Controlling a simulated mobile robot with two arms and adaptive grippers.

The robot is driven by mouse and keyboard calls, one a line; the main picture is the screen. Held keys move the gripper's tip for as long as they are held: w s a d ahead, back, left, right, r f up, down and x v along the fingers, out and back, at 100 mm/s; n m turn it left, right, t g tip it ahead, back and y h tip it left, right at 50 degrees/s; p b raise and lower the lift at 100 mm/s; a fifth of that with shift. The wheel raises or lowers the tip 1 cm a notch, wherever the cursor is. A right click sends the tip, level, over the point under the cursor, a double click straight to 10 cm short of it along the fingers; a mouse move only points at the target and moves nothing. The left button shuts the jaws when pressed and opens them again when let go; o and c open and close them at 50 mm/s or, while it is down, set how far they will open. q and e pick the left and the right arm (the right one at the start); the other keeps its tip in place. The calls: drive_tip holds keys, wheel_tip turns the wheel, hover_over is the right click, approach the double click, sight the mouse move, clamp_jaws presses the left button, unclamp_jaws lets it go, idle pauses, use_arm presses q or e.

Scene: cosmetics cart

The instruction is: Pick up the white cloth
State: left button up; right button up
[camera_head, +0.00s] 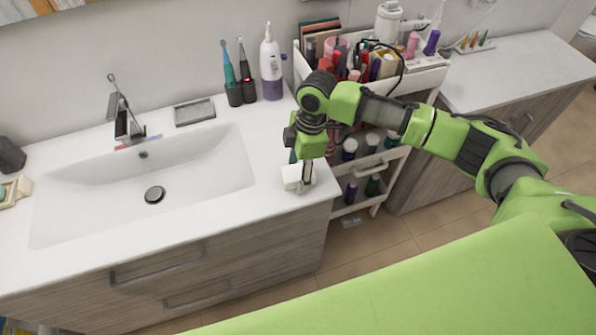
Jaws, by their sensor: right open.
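The white cloth (291,177) is a small white shape on the white counter, right of the sink and near the counter's right end. My right gripper (304,184) points down at it, with its fingers over the cloth's right side. The gripper is open, and the fingers hide part of the cloth. I cannot tell whether they touch it. My left gripper is not in view.
The sink (190,165) with its faucet (122,115) lies left of the gripper. Electric toothbrushes (232,80) and a white and purple bottle (271,65) stand behind. A loaded cosmetics cart (432,76) stands right of the counter. The counter between sink and cloth is clear.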

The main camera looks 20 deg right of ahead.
idle(0.4)
drive_tip(key=shift+f, duration=0.3)
idle(0.3)
drive_tip(key=shift+s, duration=0.1)
drive_tip(key=c, duration=1.1)
